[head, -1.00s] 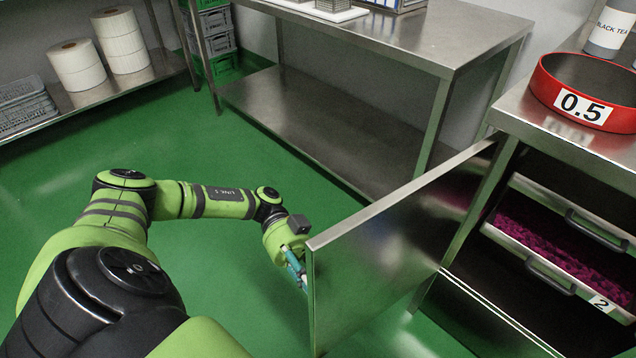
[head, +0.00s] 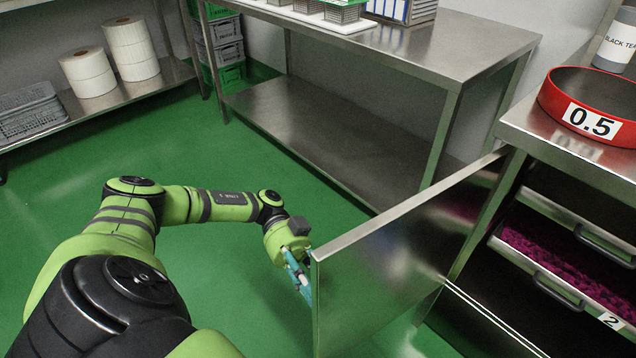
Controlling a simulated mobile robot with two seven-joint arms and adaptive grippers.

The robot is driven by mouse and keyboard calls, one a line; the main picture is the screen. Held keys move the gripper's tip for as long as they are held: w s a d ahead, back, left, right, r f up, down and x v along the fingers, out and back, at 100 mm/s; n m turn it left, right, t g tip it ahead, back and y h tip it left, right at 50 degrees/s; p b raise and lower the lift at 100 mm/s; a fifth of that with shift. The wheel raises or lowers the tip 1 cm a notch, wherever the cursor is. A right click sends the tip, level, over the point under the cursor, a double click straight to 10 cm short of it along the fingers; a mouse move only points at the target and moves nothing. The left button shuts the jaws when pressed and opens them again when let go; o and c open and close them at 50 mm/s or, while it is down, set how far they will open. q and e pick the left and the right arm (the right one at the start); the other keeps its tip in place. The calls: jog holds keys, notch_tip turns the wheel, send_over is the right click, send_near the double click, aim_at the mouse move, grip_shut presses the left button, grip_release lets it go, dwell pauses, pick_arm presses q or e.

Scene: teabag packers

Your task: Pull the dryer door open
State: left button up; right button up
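The dryer door (head: 400,260) is a steel panel that stands swung wide open, out from the right-hand cabinet toward me. Its hinged edge is at the cabinet, and its free edge is near the picture's middle. My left gripper (head: 301,275) is at the outer side of the door, close beside the free edge. Its teal fingers are partly hidden by the door, so I cannot tell whether they are open, shut or touching it. My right gripper is not in view.
Inside the open dryer, a tray (head: 545,283) marked 2 holds dark pink material. A red sieve ring (head: 570,113) marked 0.5 stands on the cabinet top. A steel table (head: 440,50) stands behind the door. The green floor (head: 230,270) around my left arm is clear.

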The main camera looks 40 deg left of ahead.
pick_arm(q)
jog(key=shift+v, duration=2.7)
